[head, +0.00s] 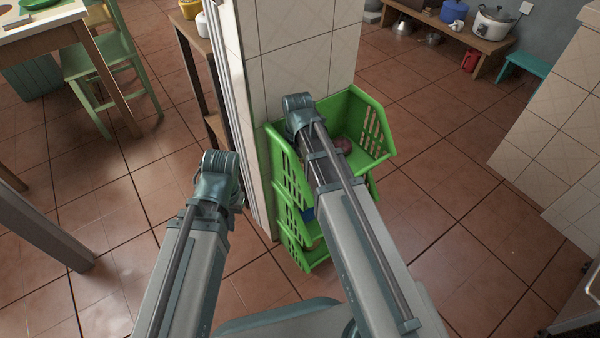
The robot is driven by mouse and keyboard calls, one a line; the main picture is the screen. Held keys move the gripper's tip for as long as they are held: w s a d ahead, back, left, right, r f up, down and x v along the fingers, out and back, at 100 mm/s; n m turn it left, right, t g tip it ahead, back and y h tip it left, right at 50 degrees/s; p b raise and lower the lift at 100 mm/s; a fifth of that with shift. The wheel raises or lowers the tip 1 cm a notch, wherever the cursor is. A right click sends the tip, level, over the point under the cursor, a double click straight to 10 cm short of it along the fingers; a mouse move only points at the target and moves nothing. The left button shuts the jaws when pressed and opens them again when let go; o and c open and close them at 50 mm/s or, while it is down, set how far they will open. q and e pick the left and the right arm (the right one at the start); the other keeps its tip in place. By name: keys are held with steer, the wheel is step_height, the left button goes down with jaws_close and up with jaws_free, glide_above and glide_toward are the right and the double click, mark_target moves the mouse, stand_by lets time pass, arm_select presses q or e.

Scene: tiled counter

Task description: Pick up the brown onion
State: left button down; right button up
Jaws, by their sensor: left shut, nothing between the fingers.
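A round reddish-pink thing (343,145) lies in the top basket of a green stacked rack (381,153), partly hidden by my right arm. I cannot tell whether it is an onion, and no clearly brown onion shows. My right arm reaches over the rack, and its gripper is hidden. My left gripper (217,183) is left of the rack, apart from it, shut and empty; its fingertips are hard to make out.
A white tiled pillar (305,60) stands directly behind the rack. A bit of blue (308,214) shows in a lower basket. A green chair (105,60) and table are at the left. A low wooden bench (455,35) with pots is at the back right. Open tiled floor lies right of the rack.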

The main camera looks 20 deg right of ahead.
arm_select(q)
steer(key=shift+f, duration=0.25)
arm_select(e)
steer(key=shift+f, duration=0.25)
steer(key=c, duration=1.2)
arm_select(q)
steer(key=shift+r+p, duration=0.2)
steer(key=shift+p, duration=0.1)
arm_select(e)
steer(key=shift+r, duration=0.2)
steer(key=shift+c, duration=0.2)
